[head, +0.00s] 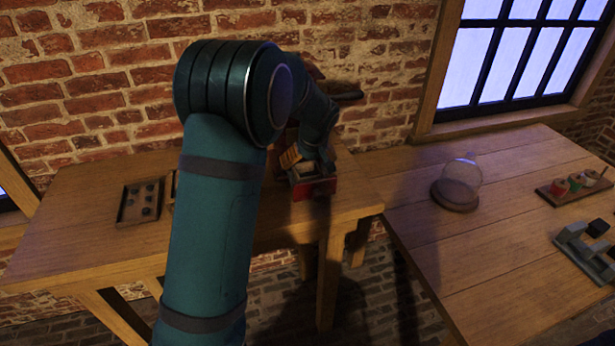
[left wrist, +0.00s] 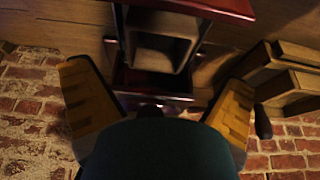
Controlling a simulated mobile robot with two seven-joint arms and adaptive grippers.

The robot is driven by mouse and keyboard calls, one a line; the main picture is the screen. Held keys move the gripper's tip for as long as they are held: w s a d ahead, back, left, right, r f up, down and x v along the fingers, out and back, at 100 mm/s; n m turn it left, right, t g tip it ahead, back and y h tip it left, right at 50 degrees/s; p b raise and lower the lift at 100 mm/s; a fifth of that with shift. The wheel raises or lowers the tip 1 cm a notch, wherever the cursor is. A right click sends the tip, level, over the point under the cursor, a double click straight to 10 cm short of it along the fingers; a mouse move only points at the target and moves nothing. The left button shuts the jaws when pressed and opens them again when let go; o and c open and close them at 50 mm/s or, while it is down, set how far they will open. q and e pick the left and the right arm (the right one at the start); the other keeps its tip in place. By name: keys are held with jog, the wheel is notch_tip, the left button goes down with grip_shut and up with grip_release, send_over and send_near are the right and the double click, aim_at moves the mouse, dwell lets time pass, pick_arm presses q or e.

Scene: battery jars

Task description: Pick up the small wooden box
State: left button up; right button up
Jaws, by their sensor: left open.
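A small open box (left wrist: 160,45), grey-brown and apparently wooden, sits within a dark red frame or case (left wrist: 205,7) in the left wrist view. In the head view the red case (head: 314,189) stands on the left wooden table, near its right end, with a pale piece inside it. My left gripper (head: 308,163) is at the case, partly hidden by my own arm. In the left wrist view the left gripper (left wrist: 158,76) is open, its yellow-padded fingers wide apart on either side of the box. I cannot tell whether they touch anything. My right gripper is not in view.
The left table (head: 95,235) also holds a dark tray (head: 139,202) with several small round pieces. Stepped wooden pieces (left wrist: 285,80) lie beside the right finger. The right table (head: 470,255) carries a glass jar (head: 461,178) and coloured spools (head: 577,182). A brick wall (head: 100,85) stands close behind.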

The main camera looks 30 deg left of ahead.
aim_at(306, 175)
pick_arm(q)
jog(key=x, duration=0.5)
jog(key=shift+d+b, duration=0.15)
jog(key=shift+b, duration=0.25)
jog(key=shift+r, duration=0.15)
jog(key=c, duration=1.1)
jog(key=shift+r, duration=0.1)
